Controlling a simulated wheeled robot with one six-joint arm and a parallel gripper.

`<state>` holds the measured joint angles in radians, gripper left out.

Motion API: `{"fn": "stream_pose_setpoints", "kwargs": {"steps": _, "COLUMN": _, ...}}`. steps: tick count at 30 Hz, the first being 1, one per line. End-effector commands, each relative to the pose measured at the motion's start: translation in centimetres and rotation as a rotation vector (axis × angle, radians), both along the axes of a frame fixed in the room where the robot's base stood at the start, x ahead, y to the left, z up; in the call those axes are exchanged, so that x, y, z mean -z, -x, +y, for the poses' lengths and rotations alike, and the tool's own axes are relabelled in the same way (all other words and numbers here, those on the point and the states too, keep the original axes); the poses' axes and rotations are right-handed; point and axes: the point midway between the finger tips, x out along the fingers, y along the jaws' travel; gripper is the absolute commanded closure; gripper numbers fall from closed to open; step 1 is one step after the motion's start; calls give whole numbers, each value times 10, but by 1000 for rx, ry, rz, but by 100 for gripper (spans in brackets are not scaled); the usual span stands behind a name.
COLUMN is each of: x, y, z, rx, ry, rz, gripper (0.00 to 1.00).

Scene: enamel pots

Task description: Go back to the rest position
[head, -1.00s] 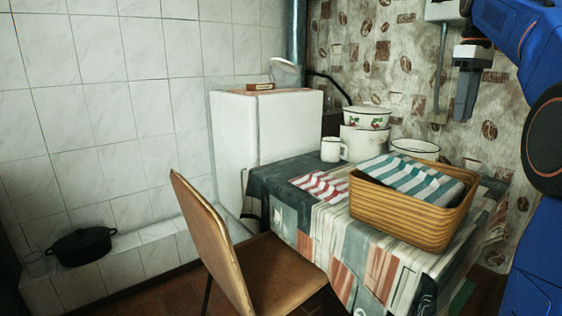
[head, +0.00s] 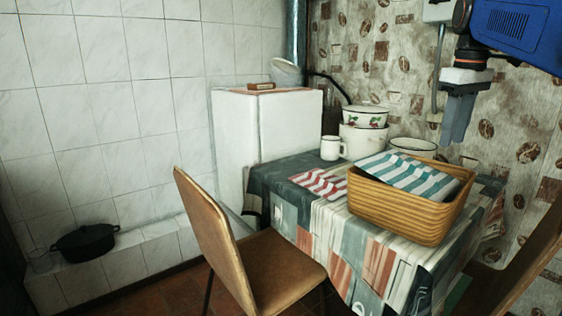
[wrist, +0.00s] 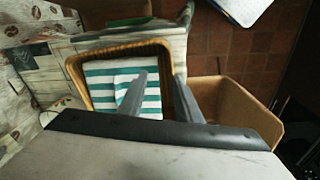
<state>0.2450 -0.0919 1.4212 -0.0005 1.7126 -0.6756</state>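My gripper (head: 456,138) hangs from my blue arm at the upper right, fingers pointing down, above and behind the wicker basket (head: 400,215). In the wrist view its two grey fingers (wrist: 160,76) stand apart with nothing between them. The basket also shows in the wrist view (wrist: 76,75), below the fingers. A teal-and-white striped cloth (head: 412,176) lies in the basket.
The table (head: 345,200) holds a red-striped cloth (head: 318,183), a white mug (head: 332,148) and stacked enamel pots (head: 364,141). A chair (head: 215,235) stands in front; another brown chair edge (head: 530,265) is at right. A black pot (head: 85,243) sits on a ledge.

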Motion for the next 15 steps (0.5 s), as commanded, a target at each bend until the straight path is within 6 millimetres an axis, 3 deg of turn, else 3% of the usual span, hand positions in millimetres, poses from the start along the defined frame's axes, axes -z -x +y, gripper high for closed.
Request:
{"fn": "stream_pose_setpoints", "kwargs": {"steps": 8, "x": 62, "y": 63, "z": 45, "rx": 106, "ry": -7, "rz": -86, "gripper": 69}}
{"fn": "stream_pose_setpoints", "kwargs": {"steps": 15, "x": 130, "y": 119, "z": 74, "rx": 200, "ry": -28, "rz": -161, "gripper": 69}}
